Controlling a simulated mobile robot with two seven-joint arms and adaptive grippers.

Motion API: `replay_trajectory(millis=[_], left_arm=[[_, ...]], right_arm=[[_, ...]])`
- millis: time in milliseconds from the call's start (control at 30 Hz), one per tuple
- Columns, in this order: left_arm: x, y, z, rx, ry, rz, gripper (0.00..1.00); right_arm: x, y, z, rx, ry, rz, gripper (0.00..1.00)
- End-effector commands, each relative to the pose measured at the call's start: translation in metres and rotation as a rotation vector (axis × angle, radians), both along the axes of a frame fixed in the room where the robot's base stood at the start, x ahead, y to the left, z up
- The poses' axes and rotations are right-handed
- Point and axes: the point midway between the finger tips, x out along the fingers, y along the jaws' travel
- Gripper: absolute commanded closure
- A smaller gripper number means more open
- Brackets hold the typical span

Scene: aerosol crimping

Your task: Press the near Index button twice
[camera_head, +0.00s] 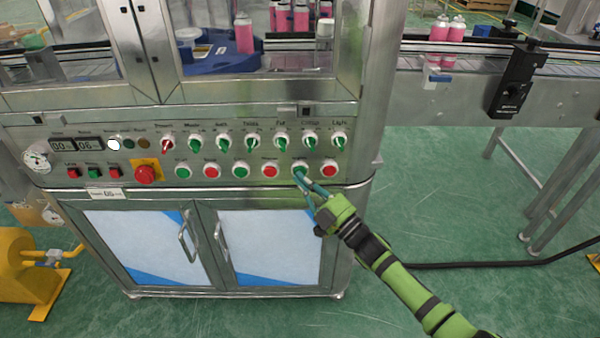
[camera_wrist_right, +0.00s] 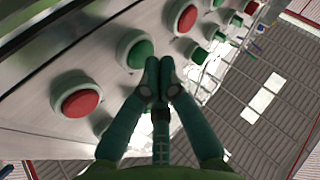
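My left gripper is not in view.
A red button (camera_head: 329,168) sits right of the green one and another red button (camera_head: 270,170) left of it. A row of switches (camera_head: 252,142) runs above. A large red emergency button (camera_head: 144,174) is at the left. Cabinet doors (camera_head: 270,245) lie below.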

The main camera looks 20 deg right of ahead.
Motion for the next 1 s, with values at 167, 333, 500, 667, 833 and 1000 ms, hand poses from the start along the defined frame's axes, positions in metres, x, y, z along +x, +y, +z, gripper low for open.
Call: replay_trajectory(millis=[167, 333, 500, 667, 833, 1000], left_arm=[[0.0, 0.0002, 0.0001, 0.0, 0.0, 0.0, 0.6], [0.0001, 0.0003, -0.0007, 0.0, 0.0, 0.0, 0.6], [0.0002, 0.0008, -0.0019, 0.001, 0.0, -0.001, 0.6], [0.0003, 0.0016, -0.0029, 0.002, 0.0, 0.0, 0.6], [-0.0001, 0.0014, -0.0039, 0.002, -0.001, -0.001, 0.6], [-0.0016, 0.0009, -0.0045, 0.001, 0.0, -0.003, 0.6]], right_arm=[[-0.0001, 0.0, 0.0, 0.0, 0.0, 0.0, 1.0], [0.0011, -0.0004, -0.0004, -0.001, 0.0, 0.0, 1.0], [0.0029, -0.001, -0.0006, -0.001, 0.0, -0.001, 1.0], [0.005, -0.0014, -0.0003, -0.001, 0.0, 0.0, 1.0], [0.007, -0.0021, -0.0001, -0.001, 0.0, 0.0, 1.0], [0.008, -0.0024, 0.0001, -0.001, 0.0, 0.0, 1.0]])
